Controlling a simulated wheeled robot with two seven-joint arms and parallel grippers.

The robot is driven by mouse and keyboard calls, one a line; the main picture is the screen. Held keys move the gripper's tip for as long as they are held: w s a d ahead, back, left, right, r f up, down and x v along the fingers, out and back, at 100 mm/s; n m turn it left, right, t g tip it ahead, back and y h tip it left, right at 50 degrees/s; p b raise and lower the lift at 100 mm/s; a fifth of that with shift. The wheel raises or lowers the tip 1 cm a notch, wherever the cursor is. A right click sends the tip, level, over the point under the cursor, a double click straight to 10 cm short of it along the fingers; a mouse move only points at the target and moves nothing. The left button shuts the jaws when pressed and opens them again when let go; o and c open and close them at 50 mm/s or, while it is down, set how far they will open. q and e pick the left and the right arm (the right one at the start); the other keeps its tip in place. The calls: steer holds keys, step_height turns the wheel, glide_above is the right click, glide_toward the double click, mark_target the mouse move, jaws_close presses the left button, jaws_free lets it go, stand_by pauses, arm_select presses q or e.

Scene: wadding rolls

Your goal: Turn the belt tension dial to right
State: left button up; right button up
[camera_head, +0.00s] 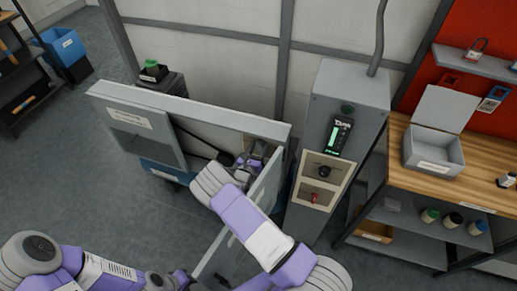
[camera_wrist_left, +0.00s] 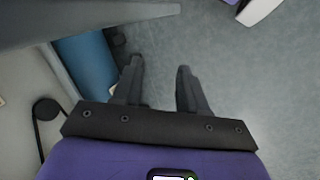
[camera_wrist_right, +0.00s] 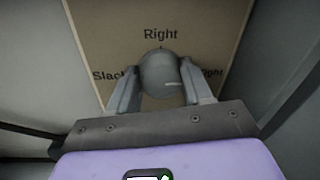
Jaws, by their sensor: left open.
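The belt tension dial (camera_wrist_right: 160,75) is a round grey knob on a tan plate (camera_wrist_right: 205,25) in the right wrist view. The plate reads "Right" above the dial and "Slack" to its left; the label to its right is partly covered. A small light mark shows on the dial's right side. My right gripper (camera_wrist_right: 161,66) has a finger on each side of the dial; whether they grip it is unclear. In the head view this gripper (camera_head: 255,158) reaches inside the grey machine's open housing. My left gripper (camera_wrist_left: 159,68) is open and empty above the floor.
The grey housing (camera_head: 240,122) and its open door panel (camera_head: 266,180) stand close around my right gripper. A control cabinet (camera_head: 348,92) with a lit display stands to the right, beside a wooden workbench (camera_head: 480,185). A blue cylinder (camera_wrist_left: 88,65) is near my left gripper.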

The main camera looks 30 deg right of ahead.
steer(key=c, duration=0.5)
steer(key=shift+n, duration=0.3)
steer(key=n, duration=0.2)
steer(key=shift+a+n, duration=0.1)
steer(key=shift+n, duration=0.3)
steer(key=n, duration=0.3)
steer(key=shift+f+n+t, duration=0.15)
steer(key=shift+n+t, duration=0.15)
steer(key=n, duration=0.5)
steer(key=shift+n, duration=0.4)
steer(key=n, duration=0.5)
steer(key=shift+f+n+t, duration=0.2)
steer(key=shift+n+t, duration=0.1)
